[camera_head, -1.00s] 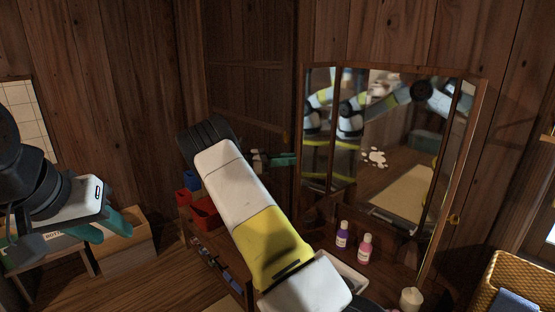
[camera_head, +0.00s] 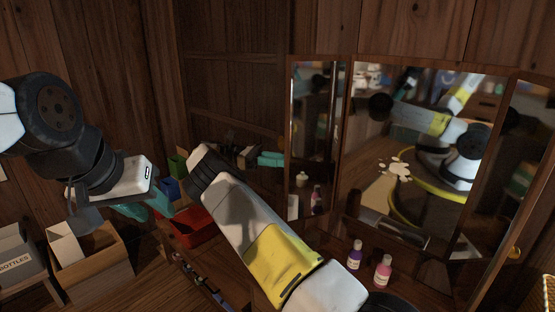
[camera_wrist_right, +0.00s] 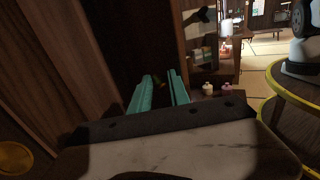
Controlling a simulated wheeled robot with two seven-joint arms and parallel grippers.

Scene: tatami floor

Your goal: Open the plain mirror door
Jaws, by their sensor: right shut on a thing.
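A three-part mirror stands against the wooden wall. Its broad centre mirror (camera_head: 420,150) has a narrow left mirror door (camera_head: 314,130) and a right mirror door (camera_head: 520,170) at its sides. The left door is angled and reflects a bottle. My right gripper (camera_head: 270,159) is by the left door's outer edge, partly hidden behind my forearm. In the right wrist view its teal fingers (camera_wrist_right: 162,92) are close around a small, dim brass-coloured knob (camera_wrist_right: 158,84). My left gripper (camera_head: 147,206) hangs at the left, away from the mirror; its finger gap is unclear.
A purple bottle (camera_head: 355,255) and a pink bottle (camera_head: 383,271) stand before the mirror. A red bin (camera_head: 196,228) and a blue bin (camera_head: 170,188) are on the left shelf. A cardboard box (camera_head: 95,270) sits below my left gripper. A brass knob (camera_head: 514,253) is near the right door.

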